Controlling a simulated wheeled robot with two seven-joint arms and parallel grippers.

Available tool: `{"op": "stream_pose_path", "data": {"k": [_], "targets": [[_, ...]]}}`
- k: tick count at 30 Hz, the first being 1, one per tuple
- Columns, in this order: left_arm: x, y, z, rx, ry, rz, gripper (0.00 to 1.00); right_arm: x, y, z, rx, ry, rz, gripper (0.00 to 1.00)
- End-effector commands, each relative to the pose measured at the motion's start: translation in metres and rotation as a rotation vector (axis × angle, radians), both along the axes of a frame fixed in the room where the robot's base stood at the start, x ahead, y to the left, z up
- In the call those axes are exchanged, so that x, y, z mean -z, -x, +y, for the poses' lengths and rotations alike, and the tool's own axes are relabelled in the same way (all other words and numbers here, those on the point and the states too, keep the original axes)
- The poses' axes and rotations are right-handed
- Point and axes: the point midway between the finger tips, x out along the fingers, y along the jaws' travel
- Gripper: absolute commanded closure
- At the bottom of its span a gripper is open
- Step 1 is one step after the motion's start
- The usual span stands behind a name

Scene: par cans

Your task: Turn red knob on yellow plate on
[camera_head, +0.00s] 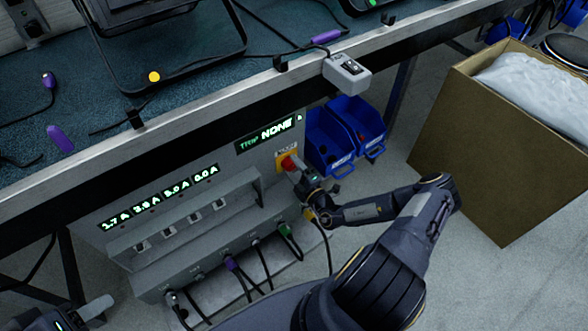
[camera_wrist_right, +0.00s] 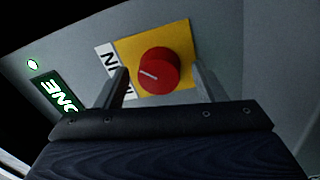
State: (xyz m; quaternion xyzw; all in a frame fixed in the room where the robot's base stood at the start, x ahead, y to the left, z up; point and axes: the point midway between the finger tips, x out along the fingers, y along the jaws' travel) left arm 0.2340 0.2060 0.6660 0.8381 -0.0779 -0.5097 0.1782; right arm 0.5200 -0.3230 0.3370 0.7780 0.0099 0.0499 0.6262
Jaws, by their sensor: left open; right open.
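The red knob (camera_wrist_right: 159,71) sits on a yellow plate (camera_wrist_right: 182,38) on the grey panel, with a white line on its face. In the head view the knob (camera_head: 289,162) and plate (camera_head: 280,157) are partly hidden by my right gripper. My right gripper (camera_head: 297,168) is open in front of the knob. In the right wrist view its fingers (camera_wrist_right: 161,82) stand on either side of the knob; I cannot tell whether they touch it. My left gripper (camera_head: 95,308) is at the lower left of the head view, away from the knob, its fingers only partly in view.
A green display reading NONE (camera_head: 270,134) is beside the plate. Blue bins (camera_head: 330,145) hang to its right. Below are sockets with cables (camera_head: 233,264). The workbench edge (camera_head: 200,92) overhangs the panel. A cardboard box (camera_head: 480,150) stands on the floor at the right.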

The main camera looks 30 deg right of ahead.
Motion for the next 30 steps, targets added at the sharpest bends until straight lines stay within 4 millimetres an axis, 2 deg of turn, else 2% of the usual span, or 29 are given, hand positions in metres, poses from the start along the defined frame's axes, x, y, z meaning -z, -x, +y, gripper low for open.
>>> {"op": "stream_pose_path", "data": {"k": [5, 12, 18, 30], "targets": [[-0.004, 0.000, 0.000, 0.000, 0.000, 0.000, 0.48, 0.000, 0.011, -0.002, 0.003, 0.000, 0.003, 0.36], [-0.016, 0.000, 0.000, 0.000, 0.000, 0.000, 0.48, 0.002, 0.052, -0.005, 0.002, -0.001, 0.003, 0.36], [-0.019, 0.000, 0.000, 0.000, 0.000, 0.000, 0.48, 0.004, 0.074, -0.006, 0.001, -0.001, 0.001, 0.36], [-0.019, 0.000, 0.000, 0.000, 0.000, 0.000, 0.48, 0.005, 0.078, -0.006, 0.000, 0.000, 0.000, 0.36]]}}
